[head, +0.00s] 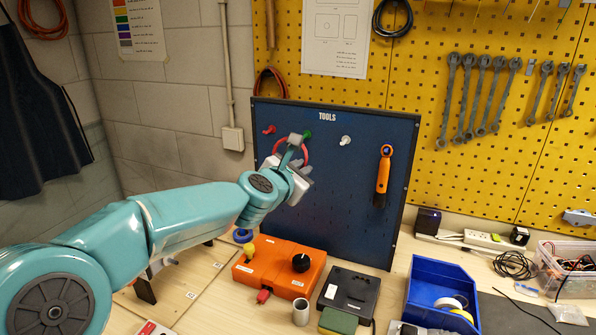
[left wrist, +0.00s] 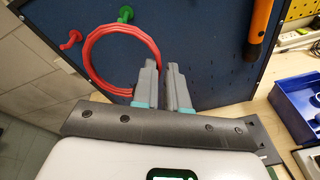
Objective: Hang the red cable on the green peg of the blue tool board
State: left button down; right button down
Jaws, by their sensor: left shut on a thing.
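The dark blue tool board (head: 330,210) stands upright at the back, marked TOOLS. Its green peg (head: 307,134) is near the top left, between a red peg (head: 269,129) and a white peg (head: 345,140). The red cable (left wrist: 84,62) is a round loop in front of the board. My left gripper (left wrist: 163,82) is shut on the loop's right side. In the left wrist view the green peg (left wrist: 125,13) shows at the loop's top edge; I cannot tell whether the loop is around it. In the head view my left gripper (head: 295,150) partly covers the loop. My right gripper is not in view.
An orange tool (head: 383,175) hangs on the board's right side. Below stand an orange box (head: 278,268) with knobs, a black box (head: 348,291), a grey cup (head: 301,312) and a blue bin (head: 420,292) with tape rolls. Yellow pegboard (head: 420,60) is behind.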

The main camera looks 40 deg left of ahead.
pick_arm(q)
jog(key=shift+x, duration=0.9)
jog(key=shift+r+p+x, duration=0.25)
jog(key=shift+p+x, duration=0.2)
jog(key=shift+x, duration=2.65)
jog(key=shift+d, duration=0.1)
jog(key=c, duration=1.1)
grip_release()
